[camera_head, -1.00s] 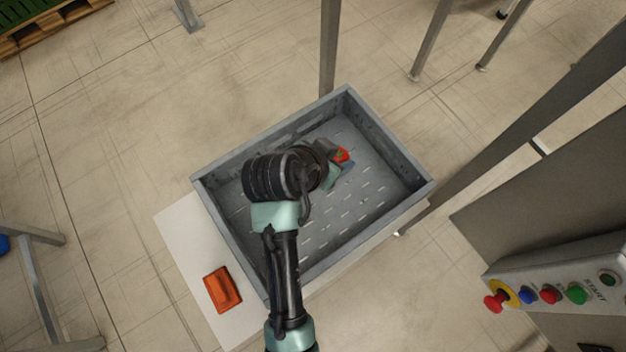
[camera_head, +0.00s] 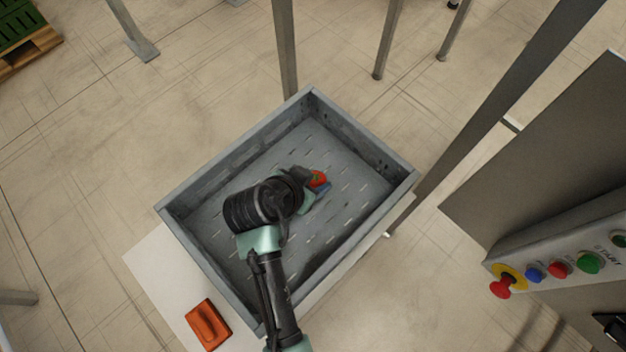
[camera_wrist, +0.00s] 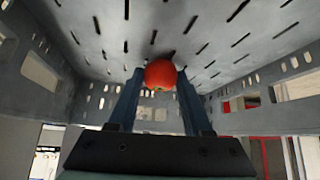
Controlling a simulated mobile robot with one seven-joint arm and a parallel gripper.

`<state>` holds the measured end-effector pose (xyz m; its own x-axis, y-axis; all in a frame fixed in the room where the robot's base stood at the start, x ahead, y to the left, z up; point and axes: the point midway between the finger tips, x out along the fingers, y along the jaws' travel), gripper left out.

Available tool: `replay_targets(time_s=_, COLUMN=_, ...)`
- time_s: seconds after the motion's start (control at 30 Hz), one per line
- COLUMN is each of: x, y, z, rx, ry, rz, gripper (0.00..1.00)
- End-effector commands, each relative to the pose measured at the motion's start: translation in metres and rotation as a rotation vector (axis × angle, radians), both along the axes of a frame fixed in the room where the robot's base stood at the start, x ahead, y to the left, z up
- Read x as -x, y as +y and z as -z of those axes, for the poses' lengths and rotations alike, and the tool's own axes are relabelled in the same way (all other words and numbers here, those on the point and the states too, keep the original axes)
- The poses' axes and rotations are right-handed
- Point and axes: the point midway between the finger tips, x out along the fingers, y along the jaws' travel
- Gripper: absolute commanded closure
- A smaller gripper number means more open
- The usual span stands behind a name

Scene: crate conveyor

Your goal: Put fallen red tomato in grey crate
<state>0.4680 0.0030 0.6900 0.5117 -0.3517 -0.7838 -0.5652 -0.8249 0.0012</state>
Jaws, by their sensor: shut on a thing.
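The red tomato (camera_head: 318,179) is between the fingers of my gripper (camera_head: 319,184), inside the walls of the grey crate (camera_head: 178,214). In the wrist view the tomato (camera_wrist: 160,75) sits between the two blue fingertips of my gripper (camera_wrist: 160,80), which is shut on it. The slotted floor of the grey crate (camera_wrist: 215,30) is close beyond the tomato. I cannot tell whether the tomato touches that floor. No other item shows in the crate. My arm covers part of its near left side.
The crate stands on a white surface (camera_head: 150,270). An orange block-like object (camera_head: 208,325) lies on that surface outside the crate. A control panel with several coloured buttons (camera_head: 560,268) is at the right. Metal posts (camera_head: 284,45) rise near the crate's far side.

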Motion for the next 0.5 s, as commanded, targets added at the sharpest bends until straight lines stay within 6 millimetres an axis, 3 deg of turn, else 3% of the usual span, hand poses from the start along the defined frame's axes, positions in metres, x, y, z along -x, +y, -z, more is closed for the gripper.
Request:
replay_targets(time_s=0.37, x=-0.0001, y=-0.0002, z=0.0077, rx=0.001, ry=-0.001, rz=0.000, gripper=1.00)
replay_targets(time_s=0.4, x=-0.0002, y=-0.0002, z=0.0069, rx=0.001, ry=-0.001, rz=0.000, gripper=0.45)
replay_targets(time_s=0.5, x=-0.0001, y=-0.0002, z=0.0067, rx=0.000, ry=0.000, rz=0.000, gripper=0.27)
